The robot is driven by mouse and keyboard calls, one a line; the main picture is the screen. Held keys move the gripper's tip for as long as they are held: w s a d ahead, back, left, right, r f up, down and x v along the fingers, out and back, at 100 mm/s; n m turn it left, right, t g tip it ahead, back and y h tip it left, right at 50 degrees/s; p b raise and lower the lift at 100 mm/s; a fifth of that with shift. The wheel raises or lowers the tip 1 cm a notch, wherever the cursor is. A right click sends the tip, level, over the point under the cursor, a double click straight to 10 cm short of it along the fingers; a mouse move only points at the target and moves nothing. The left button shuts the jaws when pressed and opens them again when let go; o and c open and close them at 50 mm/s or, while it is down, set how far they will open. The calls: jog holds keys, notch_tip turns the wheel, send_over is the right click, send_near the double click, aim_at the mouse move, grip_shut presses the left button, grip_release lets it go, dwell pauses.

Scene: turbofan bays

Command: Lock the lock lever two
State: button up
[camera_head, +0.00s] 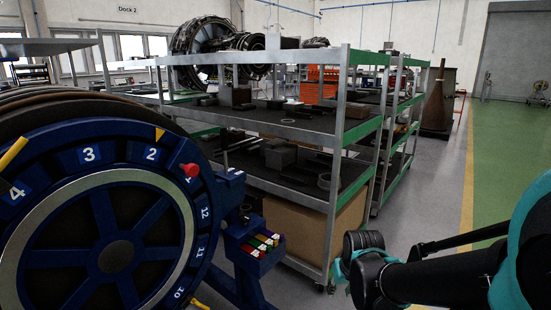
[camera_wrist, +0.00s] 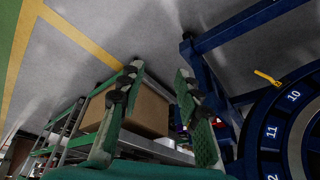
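The large blue wheel-like fixture (camera_head: 60,178) with white numbers fills the left of the head view. Lock lever two (camera_head: 159,133) shows as a small yellow piece just above the label 2, at the upper rim. My arm reaches in from the right in the head view, well apart from the fixture; its gripper is not clear there. In the wrist view my gripper (camera_wrist: 158,75) has its two green fingers spread with nothing between them. That view shows the fixture (camera_wrist: 300,130) at the right with labels 10 and 11; lever two is out of it.
A red lever (camera_head: 188,170) stands out by label 1, and a yellow lever (camera_head: 12,153) near label 4. A tool holder (camera_head: 255,245) with coloured handles is on the fixture's right. A metal shelf rack (camera_head: 338,150) stands behind. Floor at the right is clear.

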aim_at(199, 304)
jog(key=shift+s+d, duration=0.2)
jog(key=shift+d, duration=0.05)
jog(key=shift+c, duration=1.2)
jog(key=shift+w, duration=0.1)
grip_shut()
jog(key=w+a+r+m+g+y, duration=0.1)
jog(key=w+a+m, duration=0.2)
jog(key=w+a, duration=0.65)
jog(key=w+a+f+m+g+y, duration=0.15)
jog(key=w+a+f, duration=0.25)
jog(key=w+a, duration=0.45)
jog(key=w+a+f+m+g, duration=0.1)
jog(key=w+a+f+m, duration=0.35)
jog(key=a, duration=0.65)
jog(key=a+f+g, duration=0.1)
jog(key=a+f, duration=0.7)
jog(key=f, duration=0.3)
jog(key=s+a+f+g, duration=0.1)
jog(key=a+f, duration=0.8)
jog(key=f, duration=0.2)
jog(key=shift+s+a+f+m, duration=0.15)
jog(key=shift+a+f+m, duration=0.1)
jog(key=shift+a+m, duration=0.05)
